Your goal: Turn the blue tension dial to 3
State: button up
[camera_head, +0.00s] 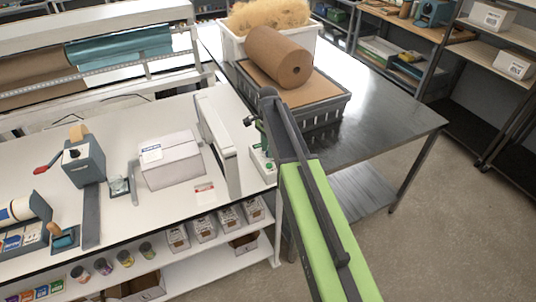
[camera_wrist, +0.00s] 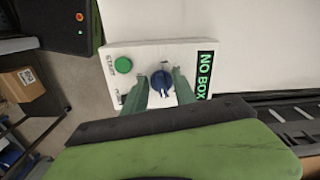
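The blue tension dial (camera_wrist: 161,82) sits on a white control panel (camera_wrist: 190,51) in the wrist view. Its pointer end faces down toward the bottom of that view. Scale marks around it are too small or hidden to read. My gripper (camera_wrist: 159,78) has its two green fingers on either side of the dial, with narrow gaps showing, so it looks open. In the head view my gripper (camera_head: 254,121) is above the small panel (camera_head: 261,163) at the bench's right end; the dial cannot be made out there.
A round green button (camera_wrist: 123,65) marked START is left of the dial. A black display (camera_wrist: 205,74) reads NO BOX. In the head view, a white upright frame (camera_head: 218,145) and a closed box (camera_head: 170,160) stand left of my arm. A grey crate (camera_head: 325,112) stands behind it.

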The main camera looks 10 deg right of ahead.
jog(key=shift+r, duration=0.1)
jog(key=shift+c, duration=0.4)
grip_shut()
jog(key=n, duration=0.4)
jog(key=shift+s, duration=0.2)
jog(key=n, duration=0.3)
jog(key=shift+s+d+n, duration=0.1)
jog(key=shift+d+n, duration=0.05)
jog(key=shift+n, duration=0.15)
jog(key=n, duration=0.4)
jog(key=shift+d, duration=0.2)
jog(key=shift+d+n, duration=0.15)
jog(key=shift+n, duration=1.85)
